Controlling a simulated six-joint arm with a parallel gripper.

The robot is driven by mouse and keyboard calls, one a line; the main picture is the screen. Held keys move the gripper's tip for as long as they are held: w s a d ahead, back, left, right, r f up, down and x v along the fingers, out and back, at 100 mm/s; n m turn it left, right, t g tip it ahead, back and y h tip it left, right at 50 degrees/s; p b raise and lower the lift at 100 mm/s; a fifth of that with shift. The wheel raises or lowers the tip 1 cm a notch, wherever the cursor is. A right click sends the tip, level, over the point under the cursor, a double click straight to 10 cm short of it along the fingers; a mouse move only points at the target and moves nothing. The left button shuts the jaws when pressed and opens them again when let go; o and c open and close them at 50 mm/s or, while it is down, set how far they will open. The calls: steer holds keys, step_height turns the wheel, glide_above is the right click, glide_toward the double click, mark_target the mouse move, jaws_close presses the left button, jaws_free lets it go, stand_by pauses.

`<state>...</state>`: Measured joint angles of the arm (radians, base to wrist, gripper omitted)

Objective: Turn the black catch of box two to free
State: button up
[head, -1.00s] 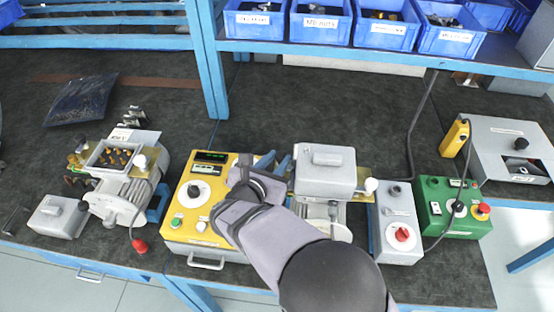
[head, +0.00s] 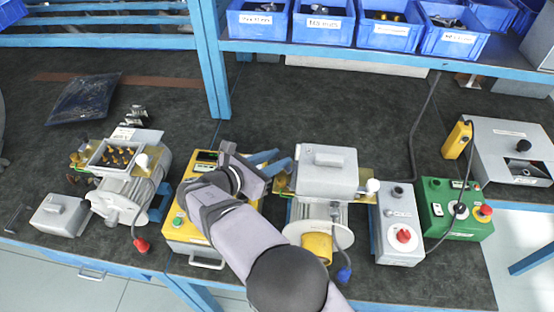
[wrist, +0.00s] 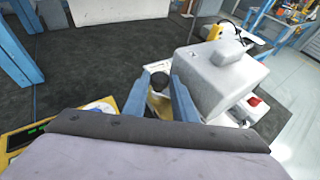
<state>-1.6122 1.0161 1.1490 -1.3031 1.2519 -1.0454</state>
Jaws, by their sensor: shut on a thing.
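Box two appears to be the grey, lidded terminal box (head: 326,172) on the right-hand motor (head: 318,223); no number is readable. Its lid is on. A brass plate (head: 283,186) sticks out from its left side. In the wrist view, a black catch (wrist: 158,81) stands above the brass (wrist: 153,106), left of the grey box (wrist: 216,78). My gripper (head: 284,163) reaches in from the left, and its blue fingers (wrist: 158,88) are closed on either side of the catch. In the head view the catch is hidden by the fingers.
A yellow control box (head: 192,225) lies under my arm. A grey box with a red knob (head: 402,236) and a green box (head: 452,210) stand right. An open-topped motor box (head: 112,156) stands left, beside a loose grey lid (head: 62,214).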

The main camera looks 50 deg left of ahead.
steer(key=shift+a+m+h+b, duration=0.25)
steer(key=shift+m+h+b, duration=0.2)
steer(key=shift+m+h, duration=0.75)
steer(key=o, duration=1)
steer(key=shift+o, duration=0.2)
steer(key=shift+s+r+b, duration=0.15)
steer(key=shift+s+b, duration=0.15)
steer(key=shift+s, duration=0.25)
steer(key=b+v, duration=0.1)
steer(key=v, duration=0.5)
steer(key=shift+b, duration=0.4)
steer(key=shift+s, duration=0.1)
